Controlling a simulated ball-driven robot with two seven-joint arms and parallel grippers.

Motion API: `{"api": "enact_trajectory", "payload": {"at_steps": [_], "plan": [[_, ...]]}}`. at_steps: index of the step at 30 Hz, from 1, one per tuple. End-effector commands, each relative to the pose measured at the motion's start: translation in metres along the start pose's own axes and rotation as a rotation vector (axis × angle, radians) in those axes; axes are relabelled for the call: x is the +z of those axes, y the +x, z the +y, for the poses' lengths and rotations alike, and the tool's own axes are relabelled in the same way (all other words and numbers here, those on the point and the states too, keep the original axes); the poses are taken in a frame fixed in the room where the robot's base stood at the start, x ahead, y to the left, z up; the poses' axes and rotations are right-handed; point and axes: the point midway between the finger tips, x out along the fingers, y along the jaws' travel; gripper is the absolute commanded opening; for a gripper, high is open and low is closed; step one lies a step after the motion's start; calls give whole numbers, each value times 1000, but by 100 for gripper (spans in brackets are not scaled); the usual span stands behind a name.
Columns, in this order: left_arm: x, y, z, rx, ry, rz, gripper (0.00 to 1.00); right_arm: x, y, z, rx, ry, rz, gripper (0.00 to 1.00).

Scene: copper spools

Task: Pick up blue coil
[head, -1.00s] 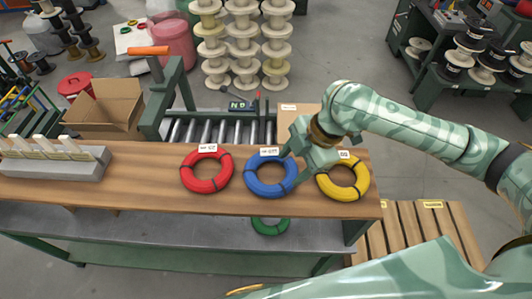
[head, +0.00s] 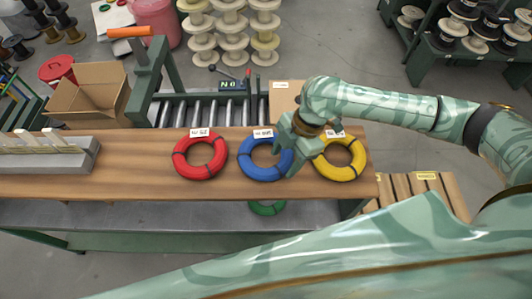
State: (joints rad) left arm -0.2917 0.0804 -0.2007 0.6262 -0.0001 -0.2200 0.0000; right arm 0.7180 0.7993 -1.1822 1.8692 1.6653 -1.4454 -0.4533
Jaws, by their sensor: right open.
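The blue coil (head: 248,165) lies flat on the wooden bench top (head: 120,185), between the red coil (head: 183,166) and the yellow coil (head: 352,172). My right gripper (head: 290,157) is open at the right side of the blue coil and hides part of its right rim. I cannot tell whether the fingers touch the coil or straddle its rim. My left gripper does not show in the head view.
A roller conveyor (head: 200,108) with a green post (head: 150,75) stands behind the bench. A grey block with upright pieces (head: 50,160) sits at the left. A green coil (head: 266,208) lies on the lower shelf. A cardboard box (head: 88,98) stands behind left.

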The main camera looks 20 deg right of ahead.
Motion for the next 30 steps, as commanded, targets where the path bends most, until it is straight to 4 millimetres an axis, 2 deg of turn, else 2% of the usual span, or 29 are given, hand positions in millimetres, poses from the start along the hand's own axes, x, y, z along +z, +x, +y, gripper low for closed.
{"api": "enact_trajectory", "payload": {"at_steps": [6, 14, 15, 21, 30], "plan": [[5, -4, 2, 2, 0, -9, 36, -2, 34, 0, -2, 2, 2, 56], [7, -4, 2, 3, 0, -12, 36, -1, 40, 0, 0, 0, -1, 56], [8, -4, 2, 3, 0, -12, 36, -1, 40, 0, 0, 0, -1, 53], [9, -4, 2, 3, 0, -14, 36, -1, 40, 0, 0, 0, 0, 0], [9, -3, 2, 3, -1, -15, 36, -2, 38, 1, 3, -1, 1, 0]]}}
